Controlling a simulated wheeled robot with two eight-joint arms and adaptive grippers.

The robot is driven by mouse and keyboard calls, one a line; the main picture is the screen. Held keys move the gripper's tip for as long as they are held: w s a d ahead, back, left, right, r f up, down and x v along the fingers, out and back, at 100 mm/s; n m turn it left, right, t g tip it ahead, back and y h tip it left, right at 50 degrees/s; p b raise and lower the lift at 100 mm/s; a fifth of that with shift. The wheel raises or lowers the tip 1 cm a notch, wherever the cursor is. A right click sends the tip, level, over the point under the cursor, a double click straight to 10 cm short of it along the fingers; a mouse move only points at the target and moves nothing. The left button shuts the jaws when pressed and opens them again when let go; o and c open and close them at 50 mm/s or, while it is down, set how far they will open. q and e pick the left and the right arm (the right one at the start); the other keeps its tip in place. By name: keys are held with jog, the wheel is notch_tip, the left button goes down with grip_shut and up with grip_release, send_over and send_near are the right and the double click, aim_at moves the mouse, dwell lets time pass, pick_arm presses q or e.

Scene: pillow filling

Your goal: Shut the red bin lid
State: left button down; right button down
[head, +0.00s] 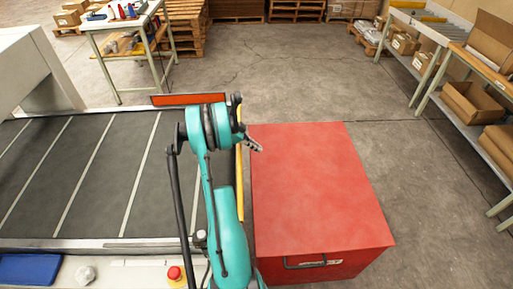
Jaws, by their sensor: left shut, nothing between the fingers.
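The red bin (345,268) stands right of the conveyor, with a dark handle on its front face. Its red lid (320,185) lies flat over the top, and no opening shows. My left gripper (257,146) is at the far left corner of the lid, shut and empty. I cannot tell whether it touches the lid. My right gripper is not in view.
A dark conveyor belt (110,175) with pale stripes fills the left side. A red button (174,272) and a blue item (28,268) sit along its near edge. Shelves with cardboard boxes (472,102) stand at the right. The floor (300,75) behind the bin is clear.

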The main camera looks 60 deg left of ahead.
pick_arm(q)
jog(key=v, duration=1.1)
jog(key=shift+s+a+r, duration=0.1)
jog(key=shift+s+r, duration=0.15)
jog(key=shift+r, duration=0.05)
jog(key=w+d+r+n+g+y, duration=0.1)
jog(key=w+d+r, duration=0.2)
jog(key=w+d, duration=0.35)
jog(key=w+d+r+n+g, duration=0.1)
jog(key=w+d+r, duration=0.2)
jog(key=d, duration=0.6)
jog(key=w+d+r+g+y, duration=0.1)
jog(key=w+d+r, duration=0.25)
jog(key=d, duration=0.45)
jog(key=s+d+n, duration=0.1)
jog(key=s+d, duration=0.1)
jog(key=d, duration=0.8)
jog(key=s+d+n+t+y, duration=0.1)
jog(key=s+d, duration=0.2)
jog(key=d, duration=0.7)
jog(key=s+d+f+n+t+y, duration=0.1)
jog(key=s+d, duration=0.1)
jog(key=d, duration=0.8)
jog(key=shift+s, duration=0.35)
jog(key=shift+f, duration=0.1)
